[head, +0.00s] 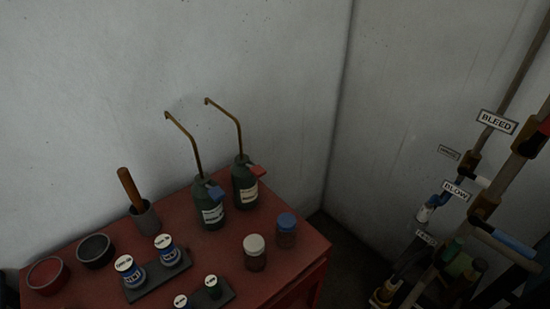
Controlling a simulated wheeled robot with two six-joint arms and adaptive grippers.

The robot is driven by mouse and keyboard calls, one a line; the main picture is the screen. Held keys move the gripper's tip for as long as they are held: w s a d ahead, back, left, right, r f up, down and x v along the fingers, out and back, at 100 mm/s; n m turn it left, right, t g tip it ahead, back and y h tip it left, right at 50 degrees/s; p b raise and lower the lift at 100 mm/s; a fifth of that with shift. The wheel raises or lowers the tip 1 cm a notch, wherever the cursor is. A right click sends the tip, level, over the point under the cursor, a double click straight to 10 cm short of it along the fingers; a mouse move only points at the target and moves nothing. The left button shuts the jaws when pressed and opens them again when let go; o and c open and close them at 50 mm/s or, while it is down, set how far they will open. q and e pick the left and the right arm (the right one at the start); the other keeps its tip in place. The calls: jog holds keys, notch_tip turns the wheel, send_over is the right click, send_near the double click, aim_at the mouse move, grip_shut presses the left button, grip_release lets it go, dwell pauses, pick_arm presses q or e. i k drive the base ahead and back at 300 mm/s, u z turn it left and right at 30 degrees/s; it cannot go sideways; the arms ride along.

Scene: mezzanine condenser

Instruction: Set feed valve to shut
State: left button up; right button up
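A group of pipes and valves stands at the right edge. One sign reads BLEED (497,122) and one reads BLOW (455,190). Two smaller signs, an upper one (448,152) and a lower one (426,239), are too small to read. No sign that I can read says feed, so I cannot tell which valve is the feed valve. A blue lever (516,243) slants down to the right on a brass valve body. A red handle (545,127) is cut off by the right edge. Neither of my grippers is in view.
A red table (90,222) fills the lower left. It bears two green oil cans (211,212) with long spouts, a pot with a wooden handle (131,188), two bowls (95,251), lidded jars (254,257) and small labelled tins (130,272). Dark floor (345,255) lies between table and pipes.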

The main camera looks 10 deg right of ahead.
aim_at(458, 242)
jog(key=k, duration=1.05)
jog(key=z, duration=0.8)
jog(key=i, duration=0.85)
jog(key=z, duration=0.85)
